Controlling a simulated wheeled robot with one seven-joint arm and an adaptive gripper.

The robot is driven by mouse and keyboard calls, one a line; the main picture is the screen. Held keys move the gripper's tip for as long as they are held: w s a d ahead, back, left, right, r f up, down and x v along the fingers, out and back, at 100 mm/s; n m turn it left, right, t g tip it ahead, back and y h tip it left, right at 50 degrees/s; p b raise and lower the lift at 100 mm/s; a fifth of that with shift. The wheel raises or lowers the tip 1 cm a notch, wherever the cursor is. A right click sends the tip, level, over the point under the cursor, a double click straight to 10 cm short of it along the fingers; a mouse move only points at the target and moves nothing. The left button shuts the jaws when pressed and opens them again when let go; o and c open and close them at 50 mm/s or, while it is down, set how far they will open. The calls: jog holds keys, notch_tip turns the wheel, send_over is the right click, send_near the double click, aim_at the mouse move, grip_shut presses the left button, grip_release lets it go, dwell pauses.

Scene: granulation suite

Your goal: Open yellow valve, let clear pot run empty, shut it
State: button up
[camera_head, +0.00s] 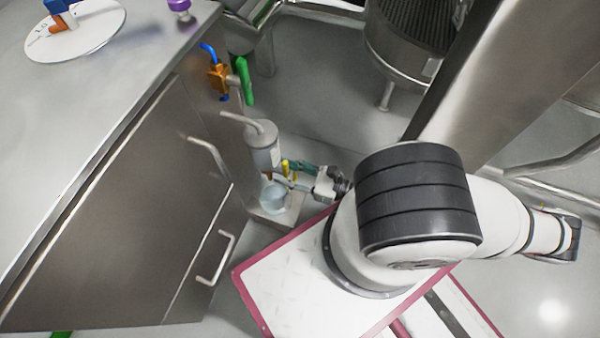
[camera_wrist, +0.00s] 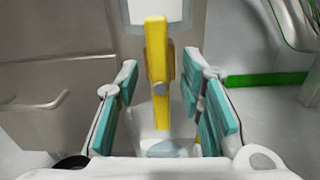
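The yellow valve (camera_wrist: 157,70) has a long flat handle that stands upright in the wrist view, with an orange-brown part behind it. In the head view the yellow valve (camera_head: 285,167) sits low on a grey, clear-walled pot (camera_head: 264,150) with a bent pipe on top. A clear vessel with pale blue content (camera_head: 273,197) stands below; its rim also shows in the wrist view (camera_wrist: 172,149). My gripper (camera_wrist: 160,72) is open, its teal pads on both sides of the handle with gaps visible. The level in the upper pot cannot be made out.
A steel cabinet (camera_head: 130,210) with bar handles stands at the left. An orange valve (camera_head: 218,78) with blue and green parts is on its side. A steel drum (camera_head: 405,40) stands behind. A red-edged white platform (camera_head: 300,280) lies below my arm.

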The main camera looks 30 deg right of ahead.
jog(key=v, duration=1.1)
jog(key=shift+s+d, duration=0.2)
jog(key=shift+s, duration=0.1)
